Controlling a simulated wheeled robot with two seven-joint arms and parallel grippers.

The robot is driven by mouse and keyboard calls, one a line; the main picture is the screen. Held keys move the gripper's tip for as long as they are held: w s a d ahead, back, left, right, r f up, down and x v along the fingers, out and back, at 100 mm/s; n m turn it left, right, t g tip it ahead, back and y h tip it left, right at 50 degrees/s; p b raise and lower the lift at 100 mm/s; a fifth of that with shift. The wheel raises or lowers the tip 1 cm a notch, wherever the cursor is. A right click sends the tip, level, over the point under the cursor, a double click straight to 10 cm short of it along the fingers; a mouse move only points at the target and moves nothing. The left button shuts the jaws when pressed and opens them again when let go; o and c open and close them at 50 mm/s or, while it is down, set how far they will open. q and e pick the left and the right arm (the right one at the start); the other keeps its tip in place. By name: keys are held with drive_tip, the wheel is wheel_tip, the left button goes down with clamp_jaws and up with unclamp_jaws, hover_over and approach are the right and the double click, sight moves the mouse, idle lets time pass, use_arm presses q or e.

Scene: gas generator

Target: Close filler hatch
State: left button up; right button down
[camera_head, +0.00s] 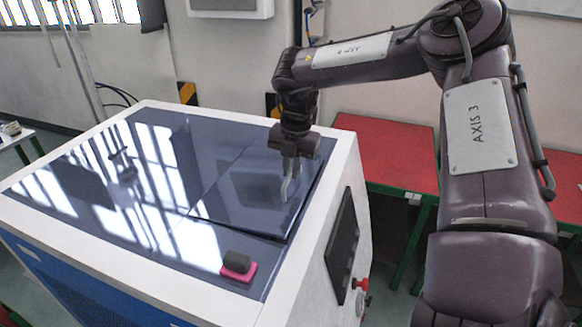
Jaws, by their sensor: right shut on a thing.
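The gas generator (100,265) is a white cabinet with a glossy dark top full of window reflections. The filler hatch (235,205) is a dark glossy panel at the right part of that top. A dark gap shows along its front and right edges, and it looks slightly raised or tilted. My right gripper (287,190) points down over the right part of the hatch. Its fingers are shut on the hatch, though the exact point of grip is hard to make out. My left gripper is out of view.
A dark block on a pink base (238,265) stands on the top in front of the hatch. A dark screen (342,245) and a red knob (359,284) are on the right side face. Red-topped tables (385,150) stand behind at right.

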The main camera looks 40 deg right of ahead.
sight(292, 188)
drive_tip(key=f+b, duration=0.1)
drive_tip(key=f+t+b, duration=0.1)
drive_tip(key=b, duration=0.1)
drive_tip(key=shift+s+d+y, duration=0.15)
drive_tip(key=shift+s+y, duration=0.05)
drive_tip(key=shift+y, duration=0.1)
drive_tip(key=shift+s+f+b, duration=0.15)
drive_tip(key=shift+f+b, duration=0.1)
drive_tip(key=shift+b, duration=0.1)
drive_tip(key=shift+s, duration=0.2)
drive_tip(key=shift+f, duration=0.1)
drive_tip(key=c, duration=1.9)
unclamp_jaws()
drive_tip(key=o, duration=0.4)
drive_tip(key=shift+w+f, duration=0.1)
drive_tip(key=shift+w, duration=0.15)
